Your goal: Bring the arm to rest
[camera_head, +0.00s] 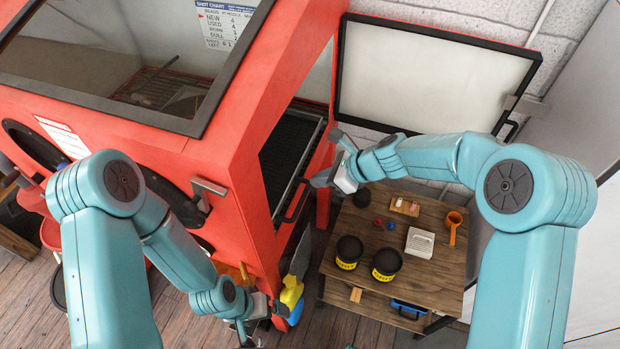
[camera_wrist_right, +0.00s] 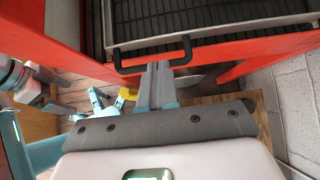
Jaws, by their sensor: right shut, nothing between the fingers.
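My right arm reaches across from the right in the head view. My right gripper (camera_head: 322,180) is near the open side doorway of the red cabinet (camera_head: 232,150), above the left edge of the wooden bench. In the right wrist view its fingers (camera_wrist_right: 157,85) are together with nothing between them, in front of the black handle (camera_wrist_right: 188,50) of a slatted tray. I cannot tell whether they touch the handle. My left arm hangs low in front of the cabinet. My left gripper (camera_head: 272,308) is beside a yellow and blue object (camera_head: 291,298), and its fingers are not clear.
The cabinet's white-faced door (camera_head: 430,75) stands open at the back. The wooden bench (camera_head: 340,270) holds two black tubs with yellow labels (camera_head: 348,251) (camera_head: 386,264), a white ridged block (camera_head: 420,242), an orange scoop (camera_head: 454,226) and small coloured parts. Bare floor shows at lower left.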

